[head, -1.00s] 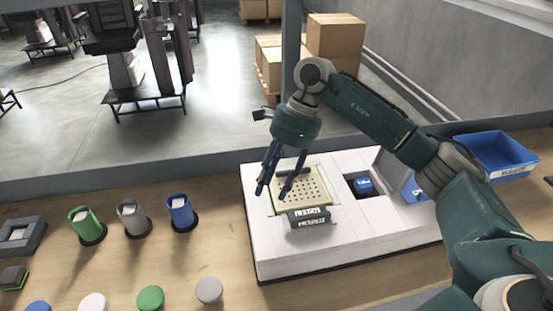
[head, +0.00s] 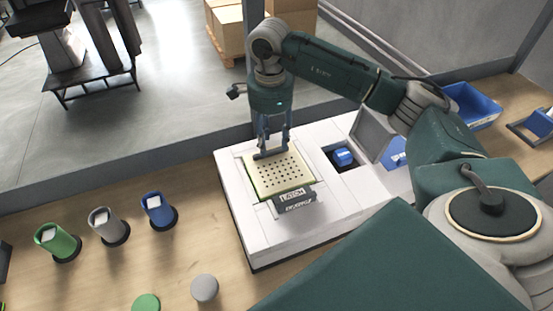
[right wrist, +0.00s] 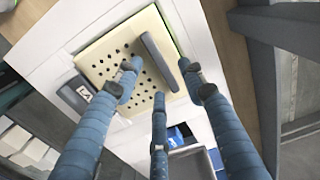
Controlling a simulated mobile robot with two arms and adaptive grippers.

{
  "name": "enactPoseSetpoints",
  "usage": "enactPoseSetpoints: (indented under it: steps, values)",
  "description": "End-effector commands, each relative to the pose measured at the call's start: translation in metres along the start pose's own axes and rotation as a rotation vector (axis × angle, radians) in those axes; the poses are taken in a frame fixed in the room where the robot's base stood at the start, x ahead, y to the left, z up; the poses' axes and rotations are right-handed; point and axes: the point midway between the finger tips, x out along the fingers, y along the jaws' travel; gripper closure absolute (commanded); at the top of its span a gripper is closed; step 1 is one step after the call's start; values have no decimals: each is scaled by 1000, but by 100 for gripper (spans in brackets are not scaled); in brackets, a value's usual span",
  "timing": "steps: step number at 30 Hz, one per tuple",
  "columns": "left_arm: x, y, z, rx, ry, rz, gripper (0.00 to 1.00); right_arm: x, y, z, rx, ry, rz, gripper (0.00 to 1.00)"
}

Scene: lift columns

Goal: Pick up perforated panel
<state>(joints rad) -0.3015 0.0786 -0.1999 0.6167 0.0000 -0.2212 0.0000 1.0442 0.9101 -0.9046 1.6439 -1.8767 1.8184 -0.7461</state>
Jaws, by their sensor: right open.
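The perforated panel (head: 283,178) is a cream square plate with rows of dark holes. It lies on the white station and also shows in the right wrist view (right wrist: 100,62). A dark bar handle (right wrist: 160,66) stands along one side of it. My right gripper (head: 272,146) points down over the panel's far edge, by the handle. In the right wrist view its blue fingers are spread, with nothing held between them, and the handle appears between the fingertips. I cannot tell whether they touch it. My left gripper is not in view.
A dark latch block (head: 293,199) sits at the panel's near edge. Right of the panel is an open compartment with a blue part (head: 343,156). Green, grey and blue cups (head: 158,211) stand on the wooden table at left. A blue bin (head: 470,106) is at right.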

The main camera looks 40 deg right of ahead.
Motion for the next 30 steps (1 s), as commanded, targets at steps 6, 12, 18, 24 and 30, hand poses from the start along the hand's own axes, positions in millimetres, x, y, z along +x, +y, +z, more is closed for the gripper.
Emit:
enactPoseSetpoints:
  steps: [6, 12, 18, 24, 30]
  values:
    - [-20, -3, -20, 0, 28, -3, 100, 27, 1, 1, -1, 0, 3, 59]
    - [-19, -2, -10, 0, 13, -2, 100, 33, 0, 2, -1, -1, -1, 59]
    - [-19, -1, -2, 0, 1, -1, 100, 32, 0, 2, 0, -1, 0, 81]
    - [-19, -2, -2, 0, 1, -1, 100, 32, 0, 2, 0, -2, -1, 100]
    - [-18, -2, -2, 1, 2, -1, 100, 31, 0, 2, 0, -2, -2, 100]
